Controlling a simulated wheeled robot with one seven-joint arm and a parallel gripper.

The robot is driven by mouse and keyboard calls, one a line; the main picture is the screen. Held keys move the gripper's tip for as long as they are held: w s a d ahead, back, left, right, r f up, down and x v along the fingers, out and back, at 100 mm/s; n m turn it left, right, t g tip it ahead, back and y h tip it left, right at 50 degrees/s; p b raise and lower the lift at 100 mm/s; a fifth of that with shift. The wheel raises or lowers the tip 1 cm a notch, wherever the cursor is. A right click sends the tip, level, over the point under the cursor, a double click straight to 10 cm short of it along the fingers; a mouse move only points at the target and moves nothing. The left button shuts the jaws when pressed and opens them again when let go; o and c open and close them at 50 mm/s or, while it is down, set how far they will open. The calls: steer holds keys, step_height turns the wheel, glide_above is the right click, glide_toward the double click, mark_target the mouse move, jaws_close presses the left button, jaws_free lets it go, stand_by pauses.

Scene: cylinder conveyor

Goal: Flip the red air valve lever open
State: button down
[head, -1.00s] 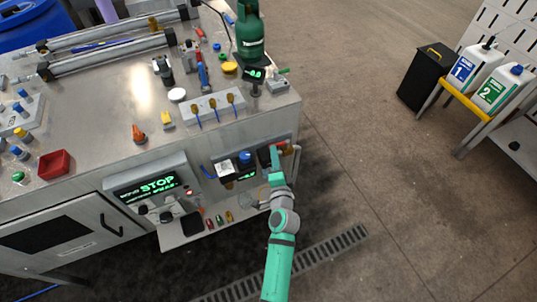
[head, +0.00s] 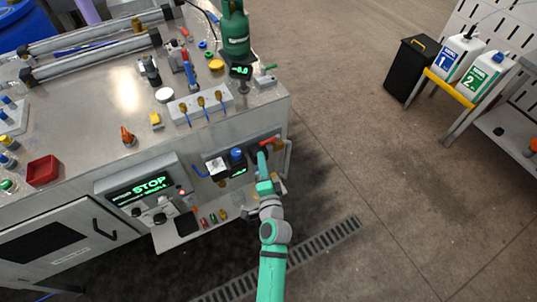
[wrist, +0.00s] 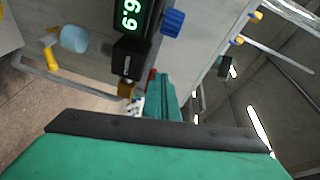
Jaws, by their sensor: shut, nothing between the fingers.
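The red lever (head: 269,140) shows as a small red patch beside a brass valve fitting (head: 279,142) on the front of the bench, at the right end of the air unit. My gripper (head: 262,160) is shut and empty, its teal fingertips just below and left of the red lever. I cannot tell whether they touch it. In the wrist view my gripper (wrist: 163,92) points at the panel, and a small bit of red (wrist: 152,73) shows beside the fingers. Most of the lever is hidden there, and its angle is unclear.
The air unit has a blue knob (head: 236,154) and a lit display, which reads 6.9 in the wrist view (wrist: 131,14). A pale pipe (head: 288,158) stands right of the valve.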

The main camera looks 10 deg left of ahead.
steer(key=s+a, duration=0.5)
steer(key=shift+a+r, duration=0.15)
steer(key=shift+r, duration=0.05)
stand_by(0.4)
steer(key=s+d+f+n+h, duration=0.1)
steer(key=s+d+n+h, duration=0.4)
steer(key=s, duration=0.8)
steer(key=s+d+f+n, duration=0.1)
steer(key=s+d+n, duration=0.1)
steer(key=s+d, duration=0.75)
steer(key=s+d+r+n+g, duration=0.1)
steer(key=s+r+n, duration=0.3)
steer(key=s, duration=0.7)
steer(key=shift+r+n+h, duration=0.3)
steer(key=shift+r+n, duration=0.1)
steer(key=shift+n, duration=0.2)
